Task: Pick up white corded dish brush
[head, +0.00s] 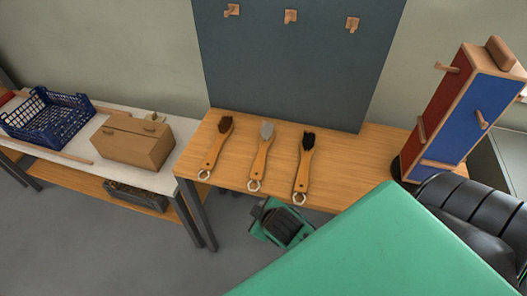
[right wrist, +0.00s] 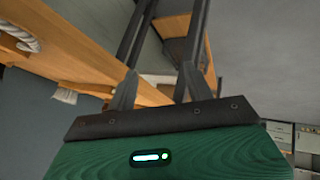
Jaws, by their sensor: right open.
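Three wooden-handled brushes lie side by side on the wooden table (head: 228,178). The middle one, the white brush (head: 260,160), has pale bristles at the back and a pale cord loop at its front end near the table edge. My right gripper (head: 262,213) is low in front of the table edge, close to the cord ends and apart from the brushes. The right wrist view shows its fingers (right wrist: 159,67) spread with nothing between them. Cord loops (right wrist: 65,96) hang at the left there; which brush each belongs to is unclear. My left gripper is out of view.
The brown brush (head: 218,143) lies left of the white brush, the black-bristled brush (head: 303,172) right. A dark pegboard (head: 295,70) stands behind. A red-and-blue cabinet (head: 465,105) stands at the right. A cardboard box (head: 134,143) and blue crate (head: 48,120) occupy the left table.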

